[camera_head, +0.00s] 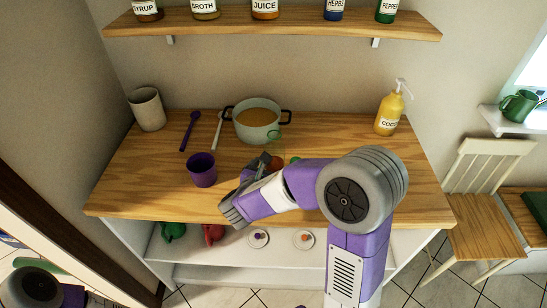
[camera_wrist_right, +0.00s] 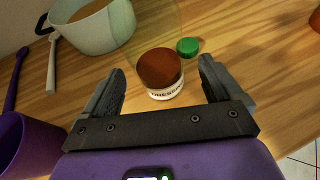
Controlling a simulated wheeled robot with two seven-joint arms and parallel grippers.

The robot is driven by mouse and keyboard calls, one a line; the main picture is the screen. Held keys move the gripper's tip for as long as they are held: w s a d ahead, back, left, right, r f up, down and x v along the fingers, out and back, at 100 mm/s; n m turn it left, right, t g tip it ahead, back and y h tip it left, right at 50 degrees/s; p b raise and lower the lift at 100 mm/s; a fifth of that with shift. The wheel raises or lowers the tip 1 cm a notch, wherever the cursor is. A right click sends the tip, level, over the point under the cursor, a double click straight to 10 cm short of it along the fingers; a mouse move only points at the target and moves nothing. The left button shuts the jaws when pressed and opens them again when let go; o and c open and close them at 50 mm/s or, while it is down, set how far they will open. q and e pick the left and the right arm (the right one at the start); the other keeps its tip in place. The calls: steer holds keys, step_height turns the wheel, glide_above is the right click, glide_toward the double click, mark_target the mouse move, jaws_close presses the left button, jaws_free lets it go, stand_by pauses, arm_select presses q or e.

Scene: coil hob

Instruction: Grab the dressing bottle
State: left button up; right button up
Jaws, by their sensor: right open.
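The dressing bottle (camera_wrist_right: 162,92) stands on the wooden counter in the right wrist view, with a reddish-brown body and a white label that partly reads "DRESSING". I cannot tell whether the bottle is fully between the fingers. The gripper also shows in the head view (camera_head: 262,162). My left gripper is not in view.
A green round item (camera_wrist_right: 187,47) is close beyond the bottle. A pot (camera_head: 257,120) stands behind, a purple cup (camera_head: 202,170) to the left, and purple (camera_head: 189,131) and white (camera_head: 218,130) utensils lie nearby. A yellow pump bottle (camera_head: 389,113) stands at the right. A shelf (camera_head: 270,24) is above.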

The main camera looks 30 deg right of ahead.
mark_target(271, 165)
steer(key=x, duration=0.4)
steer(key=shift+w+r+b, duration=0.1)
steer(key=shift+b, duration=0.25)
steer(key=c, duration=1.1)
steer(key=shift+c, duration=0.9)
steer(key=shift+r, duration=0.15)
